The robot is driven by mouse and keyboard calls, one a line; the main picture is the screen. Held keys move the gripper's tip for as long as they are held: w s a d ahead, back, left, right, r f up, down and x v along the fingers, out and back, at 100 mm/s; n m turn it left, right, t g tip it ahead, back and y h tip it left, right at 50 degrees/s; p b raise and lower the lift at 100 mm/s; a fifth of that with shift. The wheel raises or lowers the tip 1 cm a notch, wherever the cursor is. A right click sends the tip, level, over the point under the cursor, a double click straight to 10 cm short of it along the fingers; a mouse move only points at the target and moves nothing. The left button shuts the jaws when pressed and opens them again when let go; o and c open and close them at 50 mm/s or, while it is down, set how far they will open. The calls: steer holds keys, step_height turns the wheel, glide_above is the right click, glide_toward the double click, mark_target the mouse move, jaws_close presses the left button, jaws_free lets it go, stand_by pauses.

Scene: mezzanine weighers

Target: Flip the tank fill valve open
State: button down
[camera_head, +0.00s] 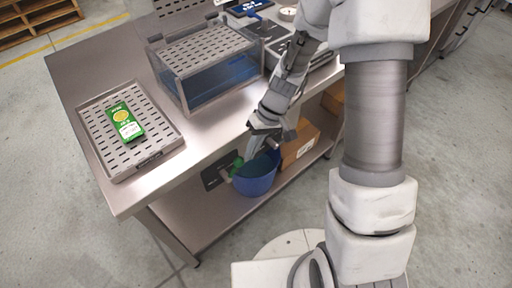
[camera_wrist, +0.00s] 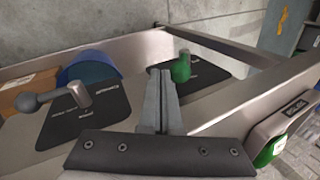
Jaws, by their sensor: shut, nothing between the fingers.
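Two valve levers show on dark plates along the front of the bench in the wrist view. One is a grey lever with a round knob (camera_wrist: 60,96) at left. The other has a green handle (camera_wrist: 181,68) just right of my fingers; it also shows in the head view (camera_head: 237,164). The plate lettering is too small to read, so I cannot tell which lever is the tank fill valve. My gripper (camera_wrist: 161,75) is shut and empty between the two levers, close to the green handle; contact cannot be told. In the head view my gripper (camera_head: 266,137) is at the bench's front edge.
A clear tank (camera_head: 207,65) with blue water and a slotted lid stands on the steel bench (camera_head: 190,166). A slotted tray (camera_head: 95,125) holds a green box (camera_head: 126,122). Below are a blue bucket (camera_head: 257,183) and a cardboard box (camera_head: 299,146).

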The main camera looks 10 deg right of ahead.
mark_target(240, 160)
steer(key=shift+a+r, duration=0.1)
steer(key=shift+r, duration=0.05)
steer(key=shift+s+a+r+t+h, duration=0.1)
steer(key=shift+t+h, duration=0.2)
steer(key=shift+s+a+r+p, duration=0.15)
steer(key=shift+r+p, duration=0.05)
steer(key=shift+p, duration=0.3)
steer(key=s+a+r+t+h+p, duration=0.1)
steer(key=p, duration=0.1)
steer(key=a+r+t+h+p, duration=0.1)
steer(key=h+p, duration=0.1)
steer(key=shift+s+a+h+p, duration=0.25)
steer(key=shift+s+h+p, duration=0.05)
steer(key=shift+s+p, duration=0.05)
steer(key=shift+s+a+r+p, duration=0.2)
steer(key=shift+s+a+p, duration=0.45)
steer(key=shift+a, duration=0.4)
steer(key=shift+s+a, duration=0.15)
steer(key=shift+s, duration=0.05)
